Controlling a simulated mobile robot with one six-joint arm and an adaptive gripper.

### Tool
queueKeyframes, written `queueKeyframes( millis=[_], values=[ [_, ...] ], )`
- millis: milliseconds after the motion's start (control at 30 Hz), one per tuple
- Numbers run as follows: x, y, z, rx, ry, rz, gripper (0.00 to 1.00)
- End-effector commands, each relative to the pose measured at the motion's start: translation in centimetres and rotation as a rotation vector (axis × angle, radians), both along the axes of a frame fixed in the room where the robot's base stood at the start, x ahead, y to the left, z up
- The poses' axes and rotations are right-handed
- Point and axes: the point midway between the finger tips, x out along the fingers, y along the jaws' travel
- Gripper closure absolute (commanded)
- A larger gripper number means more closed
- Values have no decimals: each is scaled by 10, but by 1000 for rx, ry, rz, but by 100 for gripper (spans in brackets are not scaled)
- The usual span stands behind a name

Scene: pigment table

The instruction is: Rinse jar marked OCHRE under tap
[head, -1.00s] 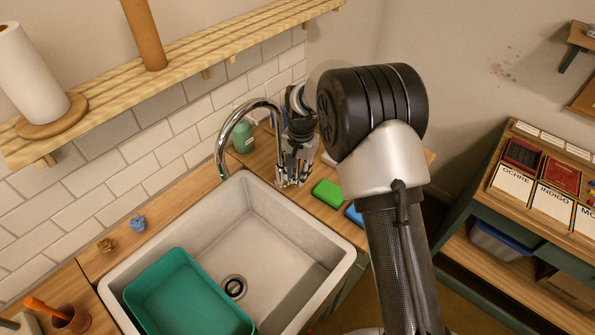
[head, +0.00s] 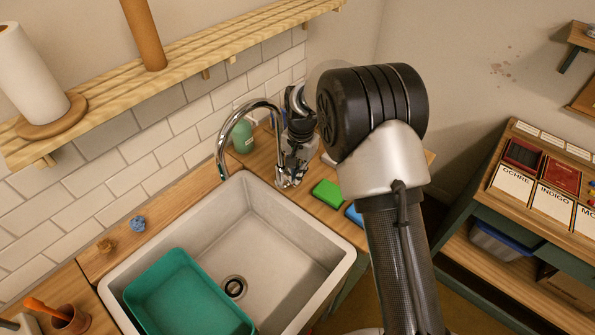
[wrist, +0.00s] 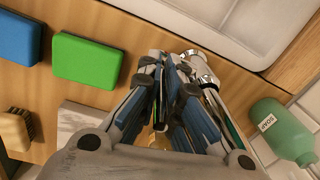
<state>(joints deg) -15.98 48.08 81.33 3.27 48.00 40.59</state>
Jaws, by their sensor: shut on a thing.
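The chrome tap (head: 220,150) arches over the left rim of the sink (head: 262,225). My gripper (head: 288,182) is low at the sink's far corner, behind the spout. In the wrist view my gripper (wrist: 176,62) has its fingers close together against a chrome part of the tap (wrist: 204,72), apparently its handle; the exact contact is partly hidden by the fingers. I see no jar marked OCHRE. The word OCHRE shows on a white label (head: 511,184) on the rack at right. A small yellowish patch shows between the finger bases, too hidden to name.
A teal basin (head: 185,290) sits in the sink's left part, with the drain (head: 233,287) beside it. A green soap bottle (head: 242,137) stands behind the tap. Green (head: 327,193) and blue (head: 354,214) sponges lie on the right counter. The sink's right half is clear.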

Motion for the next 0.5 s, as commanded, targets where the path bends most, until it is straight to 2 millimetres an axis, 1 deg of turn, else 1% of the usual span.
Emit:
queueKeyframes(
  millis=[267,500],
  values=[
    [-6,4,-2,-77,-92,4,100],
    [-6,4,-1,-80,-99,1,100]
  ],
)
